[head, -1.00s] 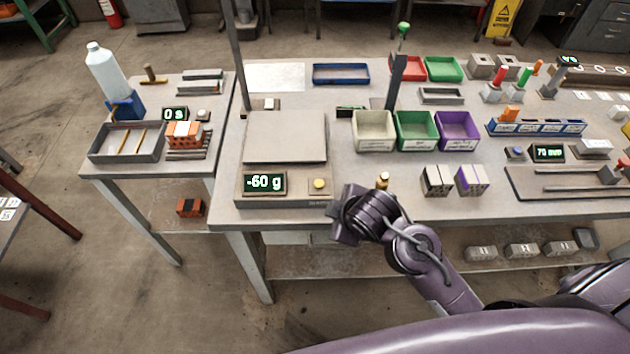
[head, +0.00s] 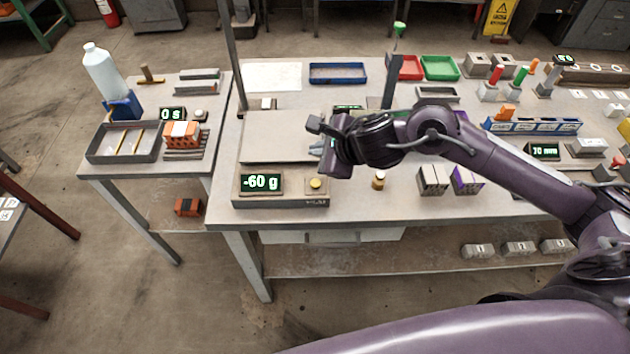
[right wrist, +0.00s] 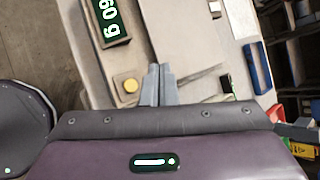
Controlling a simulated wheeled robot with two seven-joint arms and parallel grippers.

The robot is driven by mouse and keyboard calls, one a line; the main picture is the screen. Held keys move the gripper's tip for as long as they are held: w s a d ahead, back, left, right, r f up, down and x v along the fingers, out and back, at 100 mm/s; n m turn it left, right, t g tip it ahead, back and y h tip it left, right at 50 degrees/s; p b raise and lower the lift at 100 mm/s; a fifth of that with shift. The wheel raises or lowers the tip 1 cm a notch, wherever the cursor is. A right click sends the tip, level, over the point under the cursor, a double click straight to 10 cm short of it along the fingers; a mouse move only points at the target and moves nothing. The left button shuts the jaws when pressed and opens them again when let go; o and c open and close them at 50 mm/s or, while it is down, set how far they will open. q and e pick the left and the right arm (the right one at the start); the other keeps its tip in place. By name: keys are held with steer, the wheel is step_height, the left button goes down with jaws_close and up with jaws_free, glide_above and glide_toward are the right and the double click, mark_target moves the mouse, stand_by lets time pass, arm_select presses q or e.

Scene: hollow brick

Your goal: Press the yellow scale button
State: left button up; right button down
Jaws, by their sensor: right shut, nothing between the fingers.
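The yellow scale button (head: 316,183) sits on the front of the scale (head: 283,200), right of a display (head: 262,184) reading -60 g. In the right wrist view the button (right wrist: 130,86) lies just left of my fingertips, with the display (right wrist: 110,20) beyond it. My right gripper (head: 317,149) is over the right part of the scale plate, behind and above the button, apart from it as far as I can tell. Its fingers (right wrist: 160,68) are together and empty in the right wrist view. My left gripper is out of view.
A post (head: 235,55) rises behind the scale at left. The table's front edge lies just before the scale.

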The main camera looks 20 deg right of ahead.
steer(key=shift+d+n, duration=0.15)
steer(key=shift+n, duration=0.15)
steer(key=shift+f, duration=0.1)
steer(key=b, duration=0.6)
glide_above(319, 186)
step_height(319, 186, down, 8)
steer(key=shift+r, duration=0.1)
steer(key=shift+f+b, duration=0.4)
stand_by(1.5)
steer(key=shift+f+b, duration=0.4)
steer(key=shift+b, duration=0.3)
